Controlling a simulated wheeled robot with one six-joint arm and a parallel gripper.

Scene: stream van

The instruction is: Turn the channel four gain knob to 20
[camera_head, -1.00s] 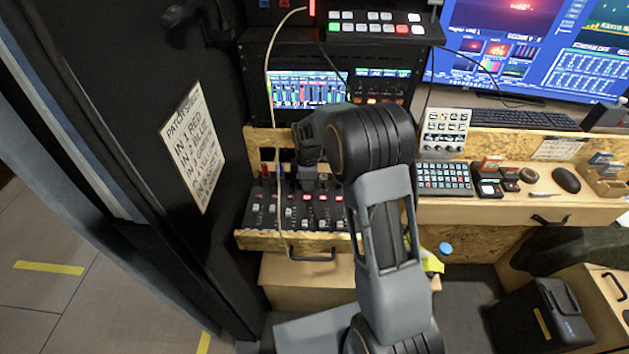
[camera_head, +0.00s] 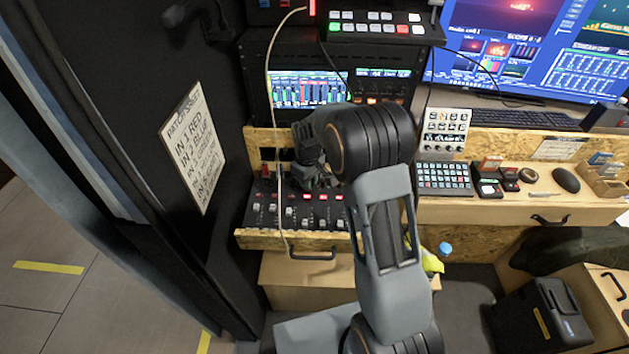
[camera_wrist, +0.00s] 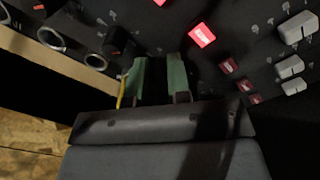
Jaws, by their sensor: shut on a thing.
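The black mixer (camera_head: 266,215) stands on the wooden shelf with its rows of white faders and lit red buttons. My gripper (camera_head: 317,180) is at the mixer's back part, above the lit buttons. In the wrist view the green-padded fingers of my gripper (camera_wrist: 162,78) are close together, pressed down on the panel. They are shut on a small knob that they hide, so its pointer and channel number cannot be read. A dark knob (camera_wrist: 117,42) with a red mark stands just left of the fingers. A lit red button (camera_wrist: 201,35) is to their right.
A pale cable (camera_head: 268,90) hangs down in front of the rack and across the mixer. Round sockets (camera_wrist: 52,38) line the panel's edge. White faders (camera_wrist: 291,67) stand at right. A keypad (camera_head: 443,178) lies on the desk to the right.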

